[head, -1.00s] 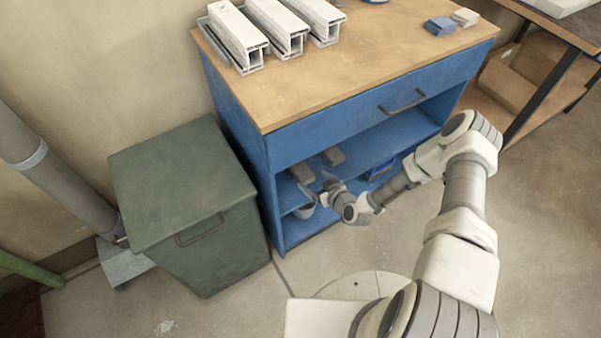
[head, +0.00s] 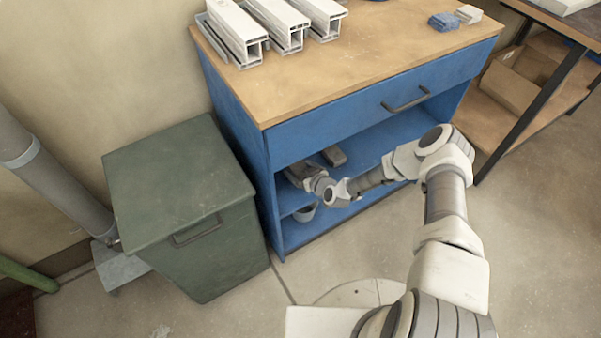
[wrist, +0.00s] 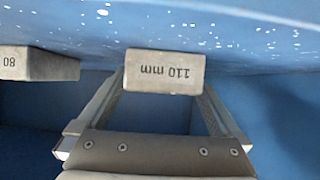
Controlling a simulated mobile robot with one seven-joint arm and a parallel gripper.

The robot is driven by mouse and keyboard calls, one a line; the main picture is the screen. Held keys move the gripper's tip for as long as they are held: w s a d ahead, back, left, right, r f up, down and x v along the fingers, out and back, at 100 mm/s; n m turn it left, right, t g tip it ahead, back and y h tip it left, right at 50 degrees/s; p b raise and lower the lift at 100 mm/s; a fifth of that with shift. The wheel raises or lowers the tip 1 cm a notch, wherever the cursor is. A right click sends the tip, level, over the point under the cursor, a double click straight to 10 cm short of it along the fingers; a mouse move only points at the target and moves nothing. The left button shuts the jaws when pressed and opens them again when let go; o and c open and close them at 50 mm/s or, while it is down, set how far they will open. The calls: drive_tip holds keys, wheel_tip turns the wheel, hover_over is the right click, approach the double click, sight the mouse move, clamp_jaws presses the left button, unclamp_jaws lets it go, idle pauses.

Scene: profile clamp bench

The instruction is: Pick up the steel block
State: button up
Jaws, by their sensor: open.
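A grey steel block marked "110 mm" (wrist: 165,72) shows end-on in the wrist view, its lettering upside down. My gripper (wrist: 163,88) is open, with one finger on each side of this block's near end. I cannot tell whether the fingers touch it. A second grey block marked "80" (wrist: 38,64) lies to the left in the wrist view, outside the fingers. In the head view my gripper (head: 306,173) reaches into the blue cabinet's open shelf and mostly hides one block. The other block (head: 334,156) lies just right of it.
The blue cabinet (head: 340,127) has a drawer front and wooden top above the shelf. White profiles (head: 282,27) and small blue and white pieces (head: 444,22) are on top. A grey container (head: 305,212) sits below my gripper. A green bin (head: 178,200) stands left.

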drive_tip(key=shift+c, duration=0.3)
clamp_jaws()
drive_tip(key=shift+r, duration=0.1)
drive_tip(key=shift+r, duration=0.1)
